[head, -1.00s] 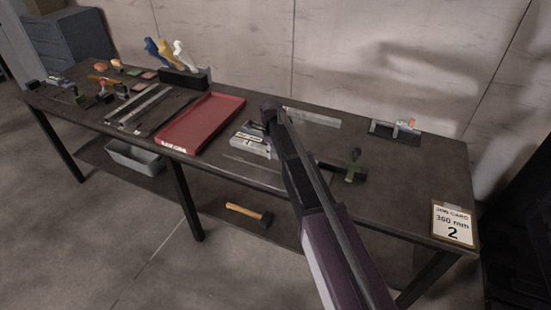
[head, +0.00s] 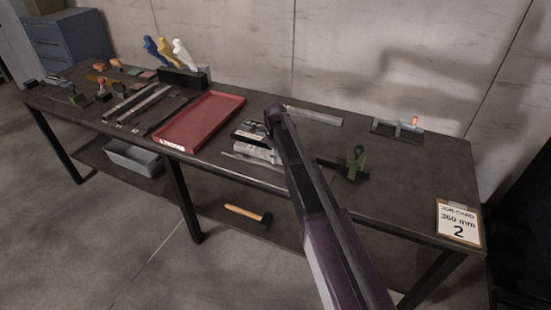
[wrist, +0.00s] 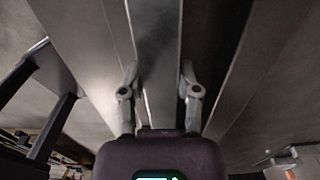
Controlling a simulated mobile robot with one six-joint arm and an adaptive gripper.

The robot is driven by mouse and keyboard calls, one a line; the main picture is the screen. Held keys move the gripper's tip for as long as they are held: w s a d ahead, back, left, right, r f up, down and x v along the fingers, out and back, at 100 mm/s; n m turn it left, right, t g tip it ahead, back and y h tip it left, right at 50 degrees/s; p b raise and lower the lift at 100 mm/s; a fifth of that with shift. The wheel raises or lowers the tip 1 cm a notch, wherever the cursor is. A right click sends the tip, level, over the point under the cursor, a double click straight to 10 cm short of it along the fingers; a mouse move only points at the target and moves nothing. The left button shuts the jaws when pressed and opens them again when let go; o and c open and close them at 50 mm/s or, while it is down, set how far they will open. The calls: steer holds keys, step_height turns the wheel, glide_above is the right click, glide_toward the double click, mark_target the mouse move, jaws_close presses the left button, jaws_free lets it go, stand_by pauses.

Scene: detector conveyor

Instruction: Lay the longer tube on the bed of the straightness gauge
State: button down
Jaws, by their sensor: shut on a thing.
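In the wrist view my gripper (wrist: 160,98) has its two fingers on either side of a long, straight grey tube (wrist: 158,60). It is shut on this tube, which runs away from the gripper body. I cannot tell from its visible length whether it is the longer one. In the head view my arm hides the gripper. A thin light bar (head: 242,161) lies by the table's front edge, next to a pale block (head: 257,152). I cannot tell for sure which fixture is the straightness gauge.
A red tray (head: 217,119) lies left of my arm. A grey fixture with a red knob (head: 398,128) stands back right. A job card (head: 458,223) marks the right front corner. The right tabletop has free room.

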mark_target(276, 155)
steer(key=shift+f, duration=0.1)
steer(key=shift+c, duration=1.6)
jaws_free()
steer(key=shift+r, duration=0.25)
step_height(276, 155, up, 12)
steer(key=p, duration=1.2)
steer(key=shift+f, duration=0.1)
